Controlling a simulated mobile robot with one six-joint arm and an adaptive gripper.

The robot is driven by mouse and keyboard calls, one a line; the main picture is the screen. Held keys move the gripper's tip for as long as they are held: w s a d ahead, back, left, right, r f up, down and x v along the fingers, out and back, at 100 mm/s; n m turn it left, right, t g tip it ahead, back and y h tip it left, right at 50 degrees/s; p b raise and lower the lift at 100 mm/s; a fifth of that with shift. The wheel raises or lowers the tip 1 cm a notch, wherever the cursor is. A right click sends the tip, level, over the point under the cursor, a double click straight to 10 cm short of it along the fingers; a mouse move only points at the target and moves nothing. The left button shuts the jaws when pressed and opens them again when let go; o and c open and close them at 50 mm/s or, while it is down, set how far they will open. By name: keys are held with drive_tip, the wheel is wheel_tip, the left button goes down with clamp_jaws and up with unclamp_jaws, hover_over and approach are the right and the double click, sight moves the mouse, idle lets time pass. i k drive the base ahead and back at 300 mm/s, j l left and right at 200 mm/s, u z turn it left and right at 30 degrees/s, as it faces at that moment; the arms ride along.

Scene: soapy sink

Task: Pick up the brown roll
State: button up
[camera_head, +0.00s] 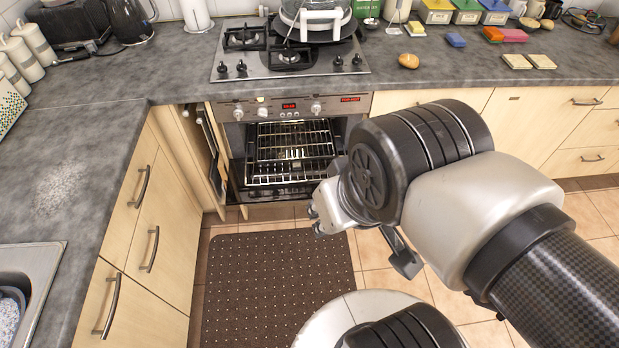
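A small brown roll (409,61) lies on the grey counter at the back, just right of the hob. It is rounded and light brown, with open counter around it. My gripper (362,242) hangs in front of the oven, above the floor and the dark mat, well apart from the roll and lower than the counter. Its fingers are spread apart, with nothing visible between them. My wrist and arm hide part of the gripper and some of the cabinet fronts.
A large pan (316,22) stands on the hob (290,62). The oven (291,150) is open with racks showing. Right of the roll lie sponges (513,35) and pale slabs (529,62); boxes (467,11) stand behind. A sink (30,270) is at lower left.

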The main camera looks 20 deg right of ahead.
sight(411, 61)
drive_tip(key=l+u, duration=0.15)
drive_tip(key=u, duration=0.25)
drive_tip(key=i+l+u, duration=0.25)
drive_tip(key=l, duration=1.1)
drive_tip(key=l+u, duration=0.3)
drive_tip(key=l, duration=1.05)
drive_tip(key=k+l+u, duration=0.25)
drive_tip(key=l, duration=1.15)
drive_tip(key=i, duration=0.1)
